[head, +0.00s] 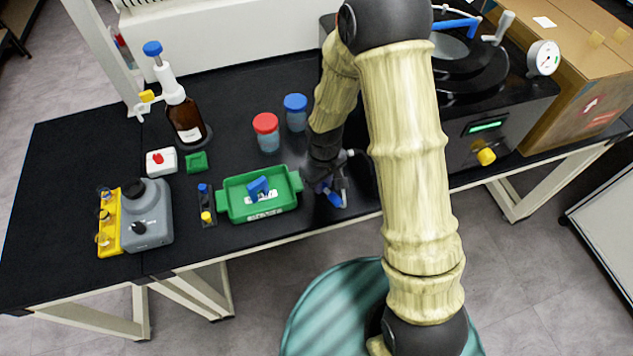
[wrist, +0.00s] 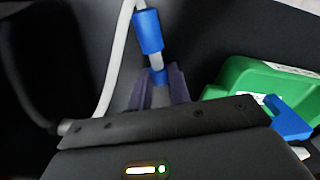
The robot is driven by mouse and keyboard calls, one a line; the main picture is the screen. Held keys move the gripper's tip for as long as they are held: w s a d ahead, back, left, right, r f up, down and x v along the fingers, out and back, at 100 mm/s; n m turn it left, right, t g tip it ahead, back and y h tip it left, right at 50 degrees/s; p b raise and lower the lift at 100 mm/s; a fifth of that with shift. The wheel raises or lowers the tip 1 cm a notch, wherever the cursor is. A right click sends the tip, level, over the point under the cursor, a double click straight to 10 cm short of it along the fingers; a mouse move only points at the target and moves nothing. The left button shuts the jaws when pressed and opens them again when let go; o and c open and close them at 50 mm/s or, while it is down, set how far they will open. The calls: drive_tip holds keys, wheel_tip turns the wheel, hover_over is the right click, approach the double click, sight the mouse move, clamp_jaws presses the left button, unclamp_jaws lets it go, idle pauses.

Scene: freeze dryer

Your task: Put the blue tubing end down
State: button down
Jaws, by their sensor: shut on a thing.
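My gripper (wrist: 157,92) is shut on the blue tubing end (wrist: 148,32), with its fingers around the lower part. White tubing (wrist: 118,60) curves away from it on the left in the wrist view. In the head view, my gripper (head: 335,187) is low over the black bench, just right of the green tray (head: 226,205), and the blue tubing end (head: 333,199) shows at its tip. I cannot tell whether the tubing end touches the bench. My arm hides part of the bench behind the gripper.
A blue clip-like piece (head: 258,186) lies in the green tray. Red-capped (head: 267,140) and blue-capped (head: 296,118) jars stand behind it. The black freeze dryer (head: 500,110) stands at right. A brown bottle (head: 184,118) and grey mixer (head: 152,210) stand left. The bench's front edge is close to my gripper.

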drive_tip(key=shift+s, duration=0.15)
drive_tip(key=c, duration=1.3)
unclamp_jaws()
drive_tip(key=shift+a, duration=0.15)
drive_tip(key=shift+r, duration=0.2)
wheel_tip(320, 180, up, 12)
drive_tip(key=shift+p, duration=0.35)
drive_tip(key=shift+f, duration=0.15)
